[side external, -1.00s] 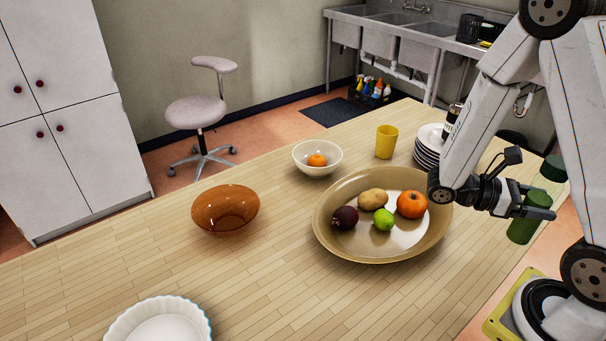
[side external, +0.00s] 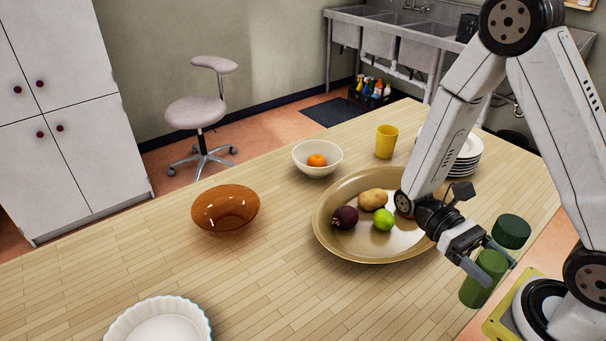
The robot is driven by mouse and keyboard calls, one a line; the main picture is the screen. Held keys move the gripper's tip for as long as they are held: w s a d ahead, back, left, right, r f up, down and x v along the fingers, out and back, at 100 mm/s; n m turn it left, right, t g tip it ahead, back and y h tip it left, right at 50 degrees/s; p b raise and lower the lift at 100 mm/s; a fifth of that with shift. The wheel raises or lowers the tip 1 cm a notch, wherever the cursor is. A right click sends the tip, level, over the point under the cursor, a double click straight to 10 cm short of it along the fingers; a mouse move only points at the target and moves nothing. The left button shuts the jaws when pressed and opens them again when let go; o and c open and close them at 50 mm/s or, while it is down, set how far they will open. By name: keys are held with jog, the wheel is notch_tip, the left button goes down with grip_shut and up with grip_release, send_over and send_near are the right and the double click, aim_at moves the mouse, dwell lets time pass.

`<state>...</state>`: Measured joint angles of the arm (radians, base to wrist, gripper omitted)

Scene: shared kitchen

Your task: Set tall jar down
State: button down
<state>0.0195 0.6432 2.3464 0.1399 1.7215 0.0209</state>
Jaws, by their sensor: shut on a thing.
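The tall jar (side external: 484,279) is green with a dark green lid (side external: 511,231). It is in the right part of the side external view, tilted, with its lid end toward the upper right. My gripper (side external: 490,259) is shut on the jar around its upper part, and its fingers hide some of it. The jar appears above the table's right edge; I cannot tell whether its lower end touches anything.
A large tan bowl (side external: 330,238) with fruit stands left of my gripper. A white bowl (side external: 300,160) with an orange fruit, a yellow cup (side external: 386,142) and stacked plates (side external: 466,158) stand behind. A brown bowl (side external: 225,210) and white fluted dish (side external: 120,318) are left. The front middle table is clear.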

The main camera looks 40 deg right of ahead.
jog(key=w+a+r+m+t+y, duration=0.1)
jog(key=w+a+m+t+y, duration=0.25)
jog(key=a+y, duration=0.35)
jog(key=w+a+r+m+t+y, duration=0.1)
jog(key=w+a+m+t+y, duration=0.25)
jog(key=a, duration=0.55)
jog(key=w+a+r+m+t+y, duration=0.55)
jog(key=w+a+m+t, duration=0.5)
jog(key=t, duration=0.35)
jog(key=shift+m+h, duration=0.25)
jog(key=shift+h, duration=0.25)
jog(key=shift+s+f, duration=0.15)
jog(key=shift+f, duration=2.75)
jog(key=shift+f, duration=2.2)
jog(key=shift+f, duration=0.1)
jog(key=shift+f, duration=1.7)
jog(key=shift+f, duration=0.1)
